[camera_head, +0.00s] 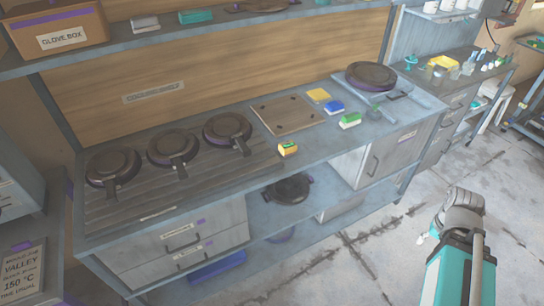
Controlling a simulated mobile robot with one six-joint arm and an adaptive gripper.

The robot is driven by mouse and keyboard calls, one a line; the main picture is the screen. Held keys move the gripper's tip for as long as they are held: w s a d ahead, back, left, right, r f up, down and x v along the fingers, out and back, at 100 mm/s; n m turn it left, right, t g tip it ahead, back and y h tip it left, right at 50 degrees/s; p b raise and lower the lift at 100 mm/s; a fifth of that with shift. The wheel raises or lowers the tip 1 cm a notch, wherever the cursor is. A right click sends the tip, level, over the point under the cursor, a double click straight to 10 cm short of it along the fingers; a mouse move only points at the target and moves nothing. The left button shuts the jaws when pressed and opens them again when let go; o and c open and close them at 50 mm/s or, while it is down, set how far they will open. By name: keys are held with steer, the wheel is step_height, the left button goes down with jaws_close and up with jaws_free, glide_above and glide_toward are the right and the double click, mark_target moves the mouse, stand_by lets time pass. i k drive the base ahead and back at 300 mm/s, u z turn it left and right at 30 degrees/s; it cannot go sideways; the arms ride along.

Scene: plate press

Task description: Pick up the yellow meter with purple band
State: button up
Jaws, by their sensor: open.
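A flat yellow item (319,95) lies farther back, near a blue one (334,107) and a green-and-white one (350,120). My arm stands at the lower right, over the floor and apart from the bench. Its gripper cannot be made out.
Several dark pans or presses (172,147) stand on the bench's left part. A brown board (283,115) lies behind the yellow device. A round dark pan (371,76) stands at the right end. A shelf (200,30) overhangs the back. The floor (370,240) before the bench is clear.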

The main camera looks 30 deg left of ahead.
mark_target(288, 148)
steer(key=u, duration=0.05)
steer(key=k, duration=0.75)
steer(key=u, duration=1.75)
steer(key=i, duration=1)
